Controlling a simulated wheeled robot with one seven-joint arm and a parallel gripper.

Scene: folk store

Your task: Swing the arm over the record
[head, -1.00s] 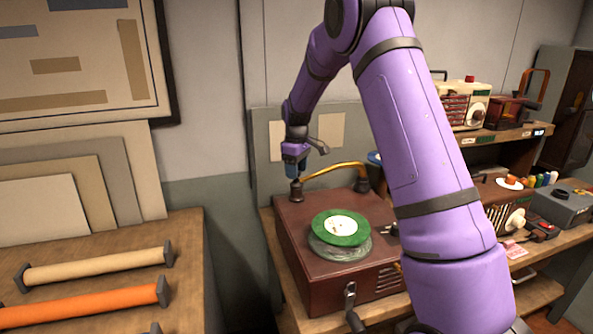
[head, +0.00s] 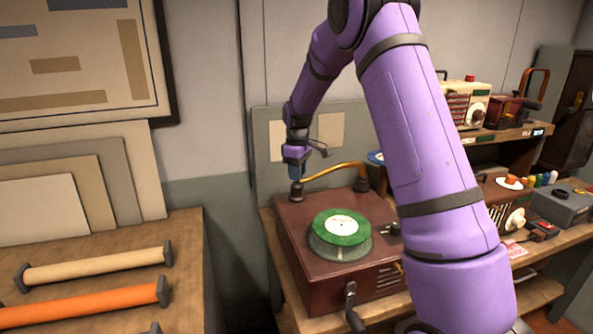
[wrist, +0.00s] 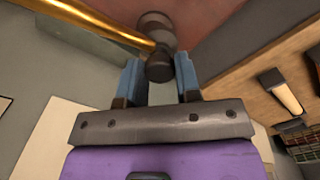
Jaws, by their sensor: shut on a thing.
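The record (head: 341,226) is a green disc with a white label. It lies on the turntable on top of the brown record player (head: 302,226). The brass arm (head: 335,170) curves from its dark base at the back right of the player to a dark head (head: 296,190) at the back left, off the record. My gripper (head: 296,174) points down at this head. In the wrist view its two blue fingertips (wrist: 158,72) are on either side of the dark head's round end, shut on it. The brass arm also shows at the top left there (wrist: 95,20).
A crank (head: 351,305) sticks out of the player's front. A shelf with radios (head: 470,100) stands to the right. A table with cloth rolls (head: 95,270) is at the left, with a gap between it and the player.

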